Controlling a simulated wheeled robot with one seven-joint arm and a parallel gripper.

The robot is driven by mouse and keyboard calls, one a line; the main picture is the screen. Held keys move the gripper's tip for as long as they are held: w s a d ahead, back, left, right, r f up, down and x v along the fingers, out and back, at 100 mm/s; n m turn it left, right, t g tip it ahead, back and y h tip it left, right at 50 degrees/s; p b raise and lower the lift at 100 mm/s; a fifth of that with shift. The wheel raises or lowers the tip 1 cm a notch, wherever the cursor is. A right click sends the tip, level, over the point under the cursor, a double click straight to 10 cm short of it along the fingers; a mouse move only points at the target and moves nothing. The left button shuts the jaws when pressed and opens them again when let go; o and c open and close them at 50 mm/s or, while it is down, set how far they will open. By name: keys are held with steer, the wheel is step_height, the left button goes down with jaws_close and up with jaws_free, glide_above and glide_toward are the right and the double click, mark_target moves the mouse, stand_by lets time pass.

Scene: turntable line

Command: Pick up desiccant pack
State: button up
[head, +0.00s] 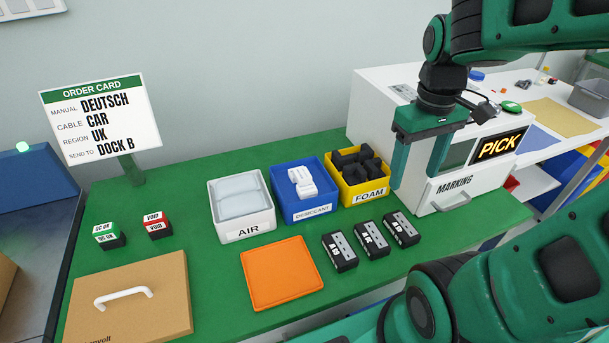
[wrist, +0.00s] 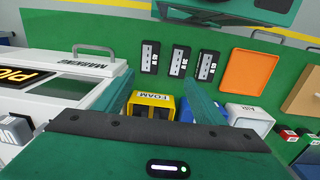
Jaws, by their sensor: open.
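White desiccant packs (head: 301,182) lie stacked in the blue bin (head: 304,208) labelled DESICCANT, in the head view. My gripper (head: 417,180) is open and empty, with its fingers pointing down. It hangs to the right of the desiccant bin, near the foam bin and the white marking machine. In the wrist view the gripper's fingers (wrist: 160,100) are spread apart, and the foam bin shows between them. The blue bin (wrist: 187,109) is mostly hidden behind one finger there, and I cannot make out the packs in that view.
The yellow FOAM bin (head: 360,192) and the white AIR bin (head: 243,228) flank the blue bin. The marking machine (head: 440,188) stands at right. An orange tray (head: 284,274), several dark blocks (head: 370,240), two stamps (head: 156,225) and a cardboard box (head: 130,300) lie on the green table (head: 210,310).

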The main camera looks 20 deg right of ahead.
steer(key=w+a+n, duration=0.3)
steer(key=w+n, duration=0.2)
steer(key=w, duration=0.1)
steer(key=w+a+n, duration=0.4)
steer(key=w+n, duration=0.1)
steer(key=w, duration=0.2)
steer(key=n, duration=0.8)
glide_above(307, 172)
steer(key=f, duration=0.6)
steer(key=shift+s+a+f, duration=0.15)
steer(key=shift+s+f, duration=0.05)
steer(key=shift+w+f, duration=0.15)
steer(key=shift+f, duration=1.35)
steer(key=shift+w+f, duration=0.15)
steer(key=shift+f, duration=1.35)
steer(key=c, duration=1.1)
